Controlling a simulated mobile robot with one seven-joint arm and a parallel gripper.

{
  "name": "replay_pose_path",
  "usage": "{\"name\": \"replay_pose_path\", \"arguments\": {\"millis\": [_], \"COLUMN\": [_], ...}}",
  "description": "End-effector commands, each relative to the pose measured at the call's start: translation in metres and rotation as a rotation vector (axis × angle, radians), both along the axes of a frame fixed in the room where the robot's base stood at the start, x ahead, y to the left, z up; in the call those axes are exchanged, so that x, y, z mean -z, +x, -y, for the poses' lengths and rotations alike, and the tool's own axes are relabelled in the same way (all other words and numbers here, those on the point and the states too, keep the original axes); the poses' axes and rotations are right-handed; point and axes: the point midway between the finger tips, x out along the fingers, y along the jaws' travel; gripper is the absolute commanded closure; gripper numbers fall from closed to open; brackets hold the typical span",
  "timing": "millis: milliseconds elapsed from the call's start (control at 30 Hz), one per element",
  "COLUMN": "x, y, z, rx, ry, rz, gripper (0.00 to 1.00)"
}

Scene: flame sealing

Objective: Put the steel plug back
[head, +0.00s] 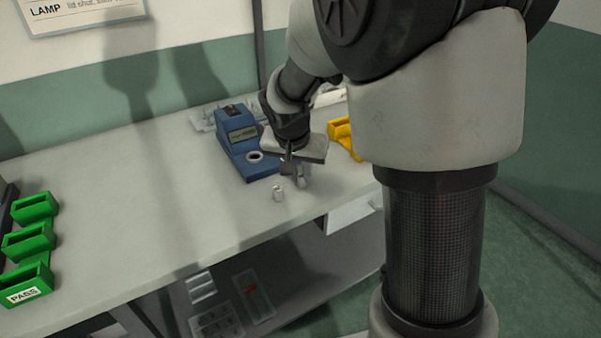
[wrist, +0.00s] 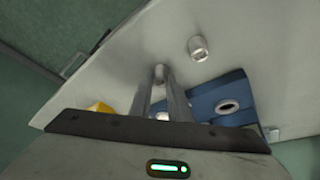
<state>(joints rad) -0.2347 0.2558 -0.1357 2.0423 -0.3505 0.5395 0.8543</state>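Two small pale metal cylinders are near my gripper, and I cannot tell for sure which is the steel plug. One cylinder (head: 278,193) stands on the bench, apart from the gripper, and shows in the wrist view (wrist: 198,48). The other, a greyer cylinder (head: 302,182), is at my gripper (head: 294,170). In the wrist view this cylinder (wrist: 160,73) shows between the two fingertips. Contact with the fingers is unclear. My gripper points down at the bench, just right of the blue device (head: 237,136), whose pale-ringed round opening (head: 255,157) shows.
The white bench (head: 150,200) is clear to the left. Green bins (head: 28,241) stand at its far left. A yellow bin (head: 342,133) is just right of the gripper, partly hidden by my arm. The bench's front edge is close to the cylinders. Trays (head: 254,294) lie below.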

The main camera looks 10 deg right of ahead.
Motion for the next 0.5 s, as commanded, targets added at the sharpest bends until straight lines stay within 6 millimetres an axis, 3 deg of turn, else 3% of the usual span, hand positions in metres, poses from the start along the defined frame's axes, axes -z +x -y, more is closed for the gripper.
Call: {"name": "replay_pose_path", "arguments": {"millis": [100, 500], "x": [-0.0001, -0.0093], "y": [-0.0002, -0.0012], "z": [-0.0001, -0.001], "rx": [0.0, 0.0], "ry": [0.0, 0.0], "rz": [0.0, 0.001], "gripper": [0.66, 0.66]}}
